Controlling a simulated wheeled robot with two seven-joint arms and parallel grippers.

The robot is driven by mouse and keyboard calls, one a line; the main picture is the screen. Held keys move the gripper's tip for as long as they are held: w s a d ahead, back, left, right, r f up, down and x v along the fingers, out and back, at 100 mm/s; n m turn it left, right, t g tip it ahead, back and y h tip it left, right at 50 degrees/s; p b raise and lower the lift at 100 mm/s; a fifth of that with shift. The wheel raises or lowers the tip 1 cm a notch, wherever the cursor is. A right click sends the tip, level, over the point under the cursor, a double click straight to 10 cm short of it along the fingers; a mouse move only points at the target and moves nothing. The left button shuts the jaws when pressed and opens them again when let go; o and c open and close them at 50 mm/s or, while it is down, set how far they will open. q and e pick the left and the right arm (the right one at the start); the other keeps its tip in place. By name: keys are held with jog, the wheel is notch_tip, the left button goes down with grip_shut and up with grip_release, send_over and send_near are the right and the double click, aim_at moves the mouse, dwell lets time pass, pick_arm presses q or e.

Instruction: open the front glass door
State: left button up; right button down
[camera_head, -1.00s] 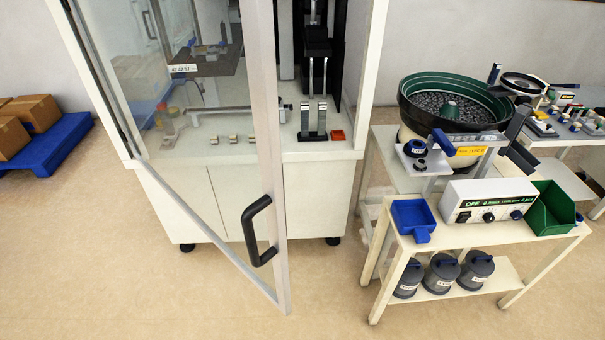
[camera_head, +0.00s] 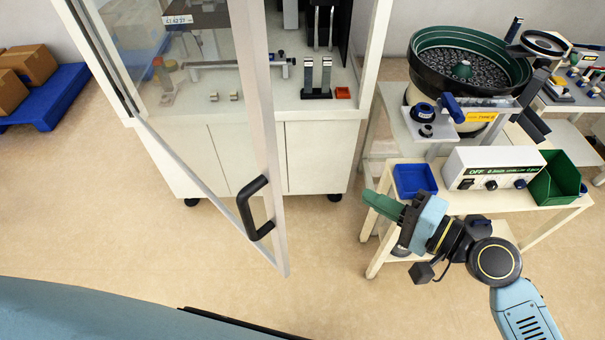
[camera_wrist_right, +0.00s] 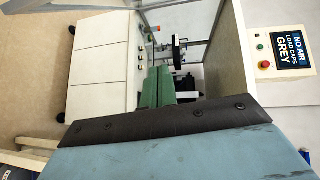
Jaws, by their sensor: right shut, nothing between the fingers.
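The front glass door (camera_head: 262,120) has a light metal frame and stands ajar, swung out from the white cabinet (camera_head: 315,158) toward me. Its black bow handle (camera_head: 252,208) is on the free edge. My right gripper (camera_head: 374,199) has green fingers, shut and empty, to the right of the handle and clear of it, pointing left. The closed fingers also show in the right wrist view (camera_wrist_right: 158,78), with the cabinet interior beyond. My left gripper is not in view.
A white bench (camera_head: 470,205) with a blue tray (camera_head: 414,180), a control box (camera_head: 492,168) and a green bin (camera_head: 556,178) is at right, close to my right arm. A bowl feeder (camera_head: 468,72) stands behind. Floor before the door is clear.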

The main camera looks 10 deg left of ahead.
jog(key=s+a+r+n+g+y, duration=0.1)
jog(key=s+a+r+g+y, duration=0.1)
jog(key=s+r, duration=0.35)
jog(key=s+r+p+x, duration=0.1)
jog(key=p+x, duration=0.3)
jog(key=x, duration=0.7)
jog(key=shift+s+a+r, duration=0.25)
jog(key=shift+s+a, duration=0.15)
jog(key=shift+a, duration=0.15)
